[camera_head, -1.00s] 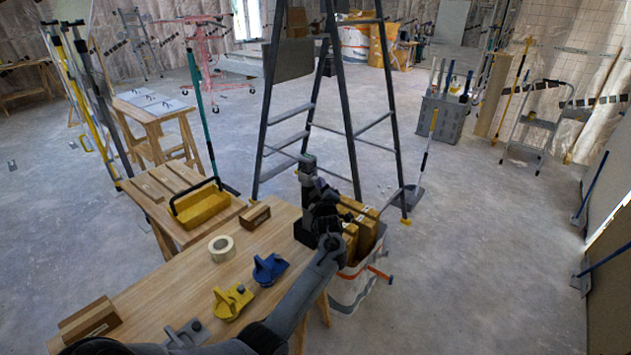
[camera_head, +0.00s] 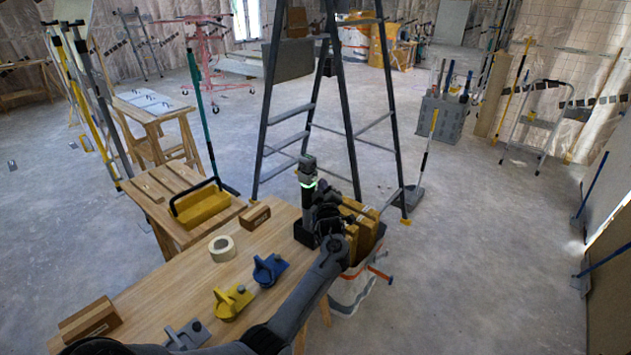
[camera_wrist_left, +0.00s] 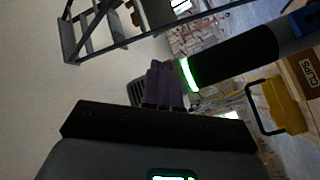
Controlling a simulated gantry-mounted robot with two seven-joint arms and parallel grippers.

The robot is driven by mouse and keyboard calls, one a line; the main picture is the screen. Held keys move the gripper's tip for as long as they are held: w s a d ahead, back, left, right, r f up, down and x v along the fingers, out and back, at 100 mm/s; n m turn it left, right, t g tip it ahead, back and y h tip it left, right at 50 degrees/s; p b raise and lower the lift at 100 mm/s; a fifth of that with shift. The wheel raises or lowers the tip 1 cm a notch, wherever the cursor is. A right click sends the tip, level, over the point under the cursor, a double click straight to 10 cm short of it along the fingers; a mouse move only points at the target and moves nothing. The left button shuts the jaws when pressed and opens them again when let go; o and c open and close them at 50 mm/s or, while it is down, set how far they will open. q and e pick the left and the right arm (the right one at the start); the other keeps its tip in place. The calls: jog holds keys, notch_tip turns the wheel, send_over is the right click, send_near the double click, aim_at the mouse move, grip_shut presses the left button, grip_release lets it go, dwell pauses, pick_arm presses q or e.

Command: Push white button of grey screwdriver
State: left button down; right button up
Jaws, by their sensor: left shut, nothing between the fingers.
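The grey screwdriver (camera_head: 308,170) stands upright near the far right corner of the wooden workbench (camera_head: 165,290), in a dark base. A green ring glows below its grey head. In the left wrist view its dark body (camera_wrist_left: 240,58) lies across the upper right with the lit green ring. My left gripper (camera_head: 323,196) is right beside the screwdriver. Its dark purple fingers (camera_wrist_left: 164,86) are shut with nothing between them, close to the ring; I cannot tell whether they touch the tool. I cannot make out the white button. My right gripper is not in view.
A tape roll (camera_head: 222,248), a blue tool (camera_head: 269,269), a yellow tool (camera_head: 233,302) and a grey tool (camera_head: 187,335) lie on the bench. A small box (camera_head: 255,217) is near the screwdriver. A bin (camera_head: 355,290) with boxes stands right of the bench; a ladder (camera_head: 352,120) stands behind.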

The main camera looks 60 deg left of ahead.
pick_arm(q)
jog(key=shift+d, duration=0.1)
jog(key=shift+w+d, duration=0.35)
jog(key=shift+d, duration=0.55)
jog(key=shift+w+d, duration=0.4)
jog(key=shift+d, duration=0.5)
jog(key=shift+w+d, duration=0.35)
jog(key=shift+d, duration=0.55)
